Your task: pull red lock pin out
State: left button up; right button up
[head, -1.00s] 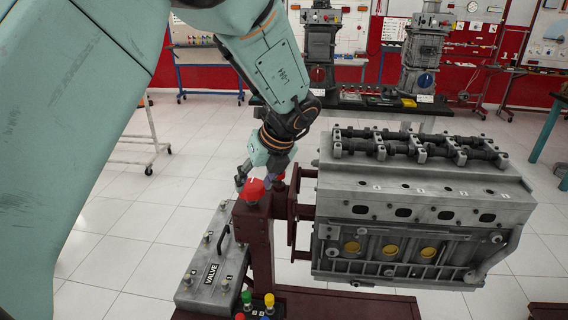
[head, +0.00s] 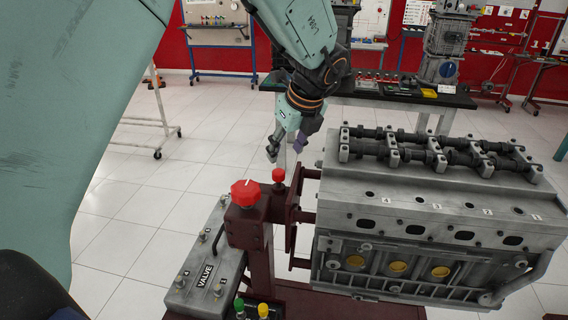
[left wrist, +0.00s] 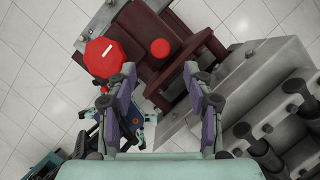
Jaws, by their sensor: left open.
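The red lock pin (head: 279,175) is a small round red knob on the dark red stand, behind and right of a larger faceted red knob (head: 245,193). In the left wrist view the pin (left wrist: 160,48) shows as a red disc, with the larger knob (left wrist: 107,58) to its left. My left gripper (head: 287,148) is open and empty, above the pin with its fingers pointing down. In the left wrist view its two purple fingers (left wrist: 160,78) stand apart, the pin lying just beyond the gap between them. The pin's shaft is hidden. My right gripper is not in view.
A grey engine block (head: 420,215) is mounted on the stand (head: 262,245), close on the right. A grey VALVE box (head: 205,270) lies at the left. Green and yellow knobs (head: 263,311) sit low in front. Open tiled floor lies left and behind.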

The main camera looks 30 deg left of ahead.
aim_at(278, 171)
pick_arm(q)
jog(key=x, duration=0.7)
jog(key=shift+a+f, duration=0.1)
jog(key=shift+f, duration=0.15)
jog(key=shift+w+a+f, duration=0.1)
jog(key=shift+a+f, duration=0.05)
jog(key=shift+f, duration=0.15)
jog(key=shift+d+r, duration=0.1)
jog(key=shift+d, duration=0.25)
jog(key=shift+c, duration=0.5)
jog(key=shift+a, duration=0.25)
jog(key=c, duration=0.4)
grip_shut()
